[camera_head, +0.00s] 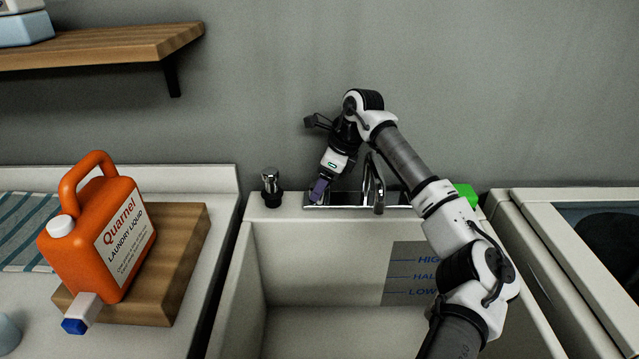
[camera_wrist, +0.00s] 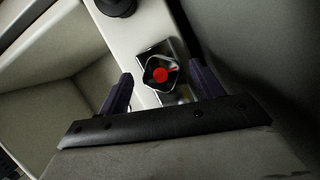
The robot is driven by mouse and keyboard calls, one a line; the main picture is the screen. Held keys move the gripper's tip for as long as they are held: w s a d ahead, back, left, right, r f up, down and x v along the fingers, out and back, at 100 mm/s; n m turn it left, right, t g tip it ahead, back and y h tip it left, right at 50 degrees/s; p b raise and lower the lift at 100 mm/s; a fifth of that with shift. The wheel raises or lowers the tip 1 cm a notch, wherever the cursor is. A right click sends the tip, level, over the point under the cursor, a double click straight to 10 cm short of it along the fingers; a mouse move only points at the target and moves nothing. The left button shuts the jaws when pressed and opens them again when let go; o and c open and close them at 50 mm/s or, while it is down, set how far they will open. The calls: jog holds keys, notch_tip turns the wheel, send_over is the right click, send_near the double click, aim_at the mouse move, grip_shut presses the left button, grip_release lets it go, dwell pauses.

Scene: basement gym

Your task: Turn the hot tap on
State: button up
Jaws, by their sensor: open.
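The hot tap handle (camera_wrist: 161,73), marked with a red dot, sits on the chrome tap plate at the back rim of the sink. In the wrist view my gripper (camera_wrist: 166,84) is open, with one dark finger on each side of the handle and a visible gap around it. In the head view my gripper (camera_head: 317,194) points down at the left end of the tap plate (camera_head: 345,198) and hides the hot handle. The chrome spout (camera_head: 374,185) stands to its right.
A chrome-topped dispenser (camera_head: 270,184) stands on the rim left of the tap. The sink (camera_head: 310,290) below looks empty. A green object (camera_head: 465,193) is behind my arm.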

jog(key=shift+x, duration=1.05)
jog(key=c, duration=1)
